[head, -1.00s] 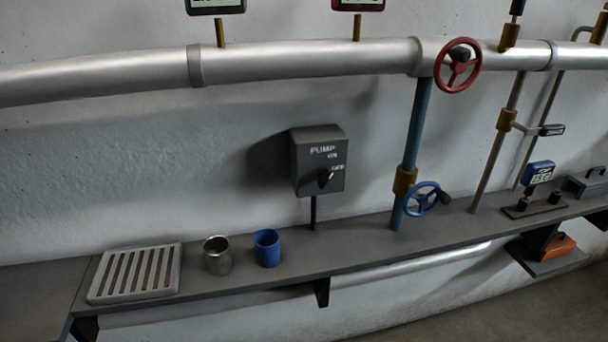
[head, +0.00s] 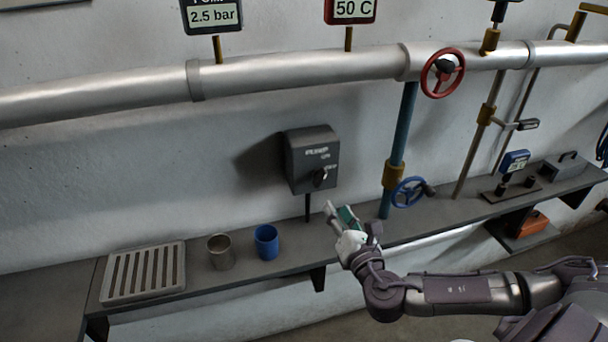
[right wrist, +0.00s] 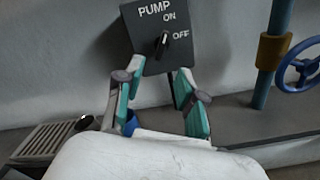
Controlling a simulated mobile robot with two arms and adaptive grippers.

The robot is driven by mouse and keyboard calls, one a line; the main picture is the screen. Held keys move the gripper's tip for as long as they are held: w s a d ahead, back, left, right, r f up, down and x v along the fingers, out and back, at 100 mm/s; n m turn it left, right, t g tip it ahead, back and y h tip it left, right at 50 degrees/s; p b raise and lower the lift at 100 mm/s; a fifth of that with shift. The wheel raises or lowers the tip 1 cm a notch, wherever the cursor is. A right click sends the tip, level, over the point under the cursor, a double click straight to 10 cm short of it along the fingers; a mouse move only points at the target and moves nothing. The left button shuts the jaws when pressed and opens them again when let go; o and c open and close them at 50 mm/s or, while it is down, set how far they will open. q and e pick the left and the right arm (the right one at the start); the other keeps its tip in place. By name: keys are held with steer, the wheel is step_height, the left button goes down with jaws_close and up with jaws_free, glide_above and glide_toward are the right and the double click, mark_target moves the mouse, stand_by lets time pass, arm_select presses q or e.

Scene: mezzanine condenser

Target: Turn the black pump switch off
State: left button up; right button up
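The dark grey pump box (head: 311,160) is fixed to the wall above the shelf, with PUMP, ON and OFF lettering. Its black pump switch (head: 320,177) is on the front face and also shows in the right wrist view (right wrist: 162,46). There its white mark points up, towards ON, with OFF to the right. My right gripper (head: 338,209) is below and slightly right of the box, apart from the switch. In the right wrist view its two teal-padded fingers (right wrist: 160,76) are spread and empty, below the switch. My left gripper is not in view.
The shelf (head: 290,257) holds a slatted rack (head: 145,272), a metal cup (head: 220,252) and a blue cup (head: 266,242). Right of the box are a blue valve wheel (head: 408,191) on a teal pipe and a red wheel (head: 442,73). Wall beside the box is clear.

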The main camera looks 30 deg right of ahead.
mark_target(322, 181)
steer(key=p+x, duration=0.3)
steer(key=x, duration=0.9)
steer(key=shift+d, duration=0.2)
steer(key=shift+w+d+f, duration=0.1)
steer(key=shift+w+f, duration=0.05)
steer(key=shift+w, duration=0.45)
jaws_close()
